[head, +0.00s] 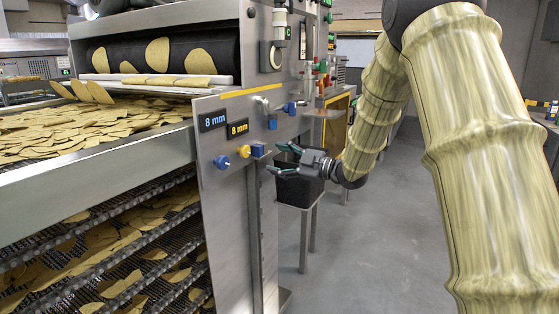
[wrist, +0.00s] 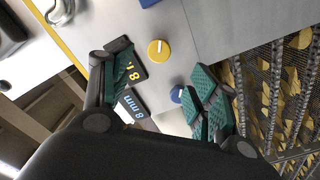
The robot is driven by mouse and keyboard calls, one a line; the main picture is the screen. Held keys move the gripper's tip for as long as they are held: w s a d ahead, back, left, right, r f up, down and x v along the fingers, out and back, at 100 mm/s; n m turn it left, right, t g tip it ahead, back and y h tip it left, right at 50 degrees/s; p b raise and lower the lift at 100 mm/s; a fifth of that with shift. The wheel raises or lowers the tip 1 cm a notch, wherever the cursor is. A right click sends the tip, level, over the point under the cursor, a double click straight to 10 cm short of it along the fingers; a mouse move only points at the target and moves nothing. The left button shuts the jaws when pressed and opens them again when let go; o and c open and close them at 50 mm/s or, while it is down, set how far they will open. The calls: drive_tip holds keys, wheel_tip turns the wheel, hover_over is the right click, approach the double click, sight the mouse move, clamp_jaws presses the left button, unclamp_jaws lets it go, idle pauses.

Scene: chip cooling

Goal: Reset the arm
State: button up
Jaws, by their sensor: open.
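My gripper (head: 279,159) is at the end of my arm, near the side panel of the chip cooling machine. In the wrist view my gripper (wrist: 165,92) has its two green-padded fingers spread apart with nothing between them. The machine's steel panel (head: 228,181) carries a yellow knob (head: 243,151), also in the wrist view (wrist: 158,50), and a blue knob (head: 221,162), which shows beside the right finger in the wrist view (wrist: 177,94). I cannot tell if the fingers touch the panel.
A black bin (head: 297,186) stands behind my gripper. Chips cover the upper conveyor (head: 95,130) and several mesh belts (head: 110,255) below at the left. A silver lever (head: 266,103) and more blue knobs are on the panel. The grey floor (head: 380,245) at right is clear.

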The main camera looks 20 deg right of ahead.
idle(0.3)
drive_tip(key=s+a+f+m+h+p, duration=0.1)
drive_tip(key=f+m+h, duration=0.1)
drive_tip(key=f, duration=0.5)
drive_tip(key=s+a+f+m+g+h+p, duration=0.1)
drive_tip(key=a+f+m, duration=0.15)
drive_tip(key=f, duration=0.35)
drive_tip(key=s+a+f+m+h+p, duration=0.1)
drive_tip(key=s+f+m+h, duration=0.15)
drive_tip(key=f, duration=0.45)
drive_tip(key=s+a+f+m+g+h+p, duration=0.1)
drive_tip(key=s+f+m+g, duration=0.1)
drive_tip(key=s+f, duration=0.45)
drive_tip(key=s+a+f+m+g+h+p, duration=0.1)
drive_tip(key=s+f+m+p, duration=0.2)
drive_tip(key=f, duration=0.6)
drive_tip(key=s+a+f+m+g+h+p, duration=0.1)
drive_tip(key=s+f+g, duration=0.1)
drive_tip(key=s+f, duration=0.5)
drive_tip(key=s+a+f+m+g+h, duration=0.1)
drive_tip(key=s+a+f+m+g, duration=0.15)
drive_tip(key=s, duration=0.75)
drive_tip(key=s+a+f+m+g+p, duration=0.1)
drive_tip(key=s+f+g, duration=0.1)
drive_tip(key=s, duration=0.9)
drive_tip(key=s+a+f+m+g+h+p, duration=0.1)
drive_tip(key=s+f+g, duration=0.1)
drive_tip(key=s, duration=1)
drive_tip(key=shift+s+g, duration=0.25)
drive_tip(key=shift+g, duration=0.6)
